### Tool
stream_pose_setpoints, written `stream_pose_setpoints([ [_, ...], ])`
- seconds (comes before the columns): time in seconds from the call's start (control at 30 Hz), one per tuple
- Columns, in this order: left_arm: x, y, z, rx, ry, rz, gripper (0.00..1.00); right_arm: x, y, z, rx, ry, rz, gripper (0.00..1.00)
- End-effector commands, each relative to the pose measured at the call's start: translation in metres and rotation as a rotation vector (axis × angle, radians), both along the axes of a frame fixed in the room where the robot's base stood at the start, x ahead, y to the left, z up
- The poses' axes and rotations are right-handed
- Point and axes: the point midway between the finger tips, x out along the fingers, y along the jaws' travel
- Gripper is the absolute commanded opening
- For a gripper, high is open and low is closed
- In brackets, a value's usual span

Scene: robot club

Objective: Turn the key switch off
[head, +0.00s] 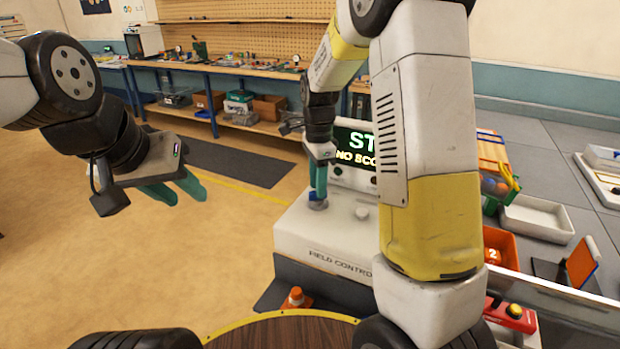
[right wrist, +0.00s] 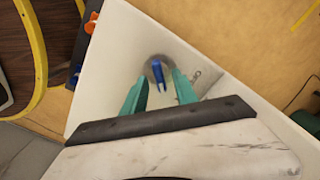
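The key switch (head: 317,204) is a round metal plate with a blue key on top of the white field control box (head: 300,238). In the right wrist view the blue key (right wrist: 155,73) stands in the middle of the round plate. My right gripper (head: 318,186) points down at the switch. In the right wrist view its two teal fingers (right wrist: 160,88) are apart, one on each side of the key, with gaps visible. My left gripper (head: 182,192) hangs away to the left over the floor, its teal fingers apart and empty.
A dark display (head: 354,146) with green letters stands behind the box top. My right arm hides much of the box's right side. Open floor lies left.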

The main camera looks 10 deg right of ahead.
Motion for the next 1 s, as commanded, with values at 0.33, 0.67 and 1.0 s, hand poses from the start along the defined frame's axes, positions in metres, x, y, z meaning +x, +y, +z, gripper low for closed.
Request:
stream_pose_setpoints([
  [0.33,0.0001,0.0,0.0001,0.0,0.0,0.0,0.36,0.0002,0.0,-0.0116,0.0,-0.002,0.0,0.35],
  [0.67,0.0001,0.0,0.0001,0.0,0.0,0.0,0.36,0.0002,0.0,-0.0113,0.0,-0.002,0.0,0.0],
  [1.0,0.0001,0.0,0.0,0.0,0.0,0.0,0.36,0.0003,0.0001,-0.0111,0.001,-0.002,0.033,0.0],
])
